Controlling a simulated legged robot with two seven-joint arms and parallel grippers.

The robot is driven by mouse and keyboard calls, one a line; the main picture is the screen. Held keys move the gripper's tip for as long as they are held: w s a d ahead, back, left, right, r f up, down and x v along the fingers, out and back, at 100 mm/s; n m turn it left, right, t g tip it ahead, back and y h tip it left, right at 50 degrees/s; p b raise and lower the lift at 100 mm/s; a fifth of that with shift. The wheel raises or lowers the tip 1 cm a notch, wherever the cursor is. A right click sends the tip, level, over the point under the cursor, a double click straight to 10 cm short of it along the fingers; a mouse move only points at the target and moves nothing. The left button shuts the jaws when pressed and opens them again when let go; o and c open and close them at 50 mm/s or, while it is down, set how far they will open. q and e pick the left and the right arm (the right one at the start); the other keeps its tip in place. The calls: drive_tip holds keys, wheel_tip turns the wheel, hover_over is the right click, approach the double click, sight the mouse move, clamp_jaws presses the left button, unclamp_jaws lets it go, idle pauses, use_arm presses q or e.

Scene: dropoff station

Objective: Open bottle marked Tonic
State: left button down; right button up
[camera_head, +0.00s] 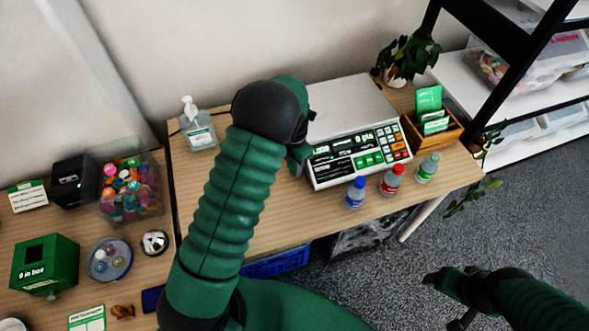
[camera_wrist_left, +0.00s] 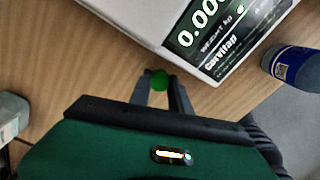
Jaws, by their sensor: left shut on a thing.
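Three small bottles stand in a row at the table's front edge: a blue-capped bottle (camera_head: 356,192), a red-capped bottle (camera_head: 391,180) and a green-labelled bottle (camera_head: 428,168) with a pale top. Their labels are too small to read, so I cannot tell which says Tonic. My left gripper (camera_wrist_left: 160,84) is shut on a small round green thing (camera_wrist_left: 160,79), possibly a cap, beside the scale. In the head view the arm largely hides this gripper (camera_head: 297,160). The blue bottle also shows in the left wrist view (camera_wrist_left: 295,70). My right gripper (camera_head: 448,299) is open and empty over the floor.
A scale (camera_head: 350,110) with a keypad stands behind the bottles. A wooden card box (camera_head: 432,132), a potted plant (camera_head: 405,58) and a pump bottle (camera_head: 197,128) are around it. A bin of colourful caps (camera_head: 130,188) and a green box (camera_head: 45,265) stand left.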

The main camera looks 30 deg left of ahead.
use_arm(q)
drive_tip(key=shift+d+f, duration=0.1)
drive_tip(key=shift+f, duration=0.85)
drive_tip(key=shift+d+f, duration=0.1)
drive_tip(key=shift+f, duration=0.2)
drive_tip(key=shift+d, duration=0.15)
use_arm(e)
drive_tip(key=shift+d+f, duration=0.2)
drive_tip(key=shift+d, duration=0.2)
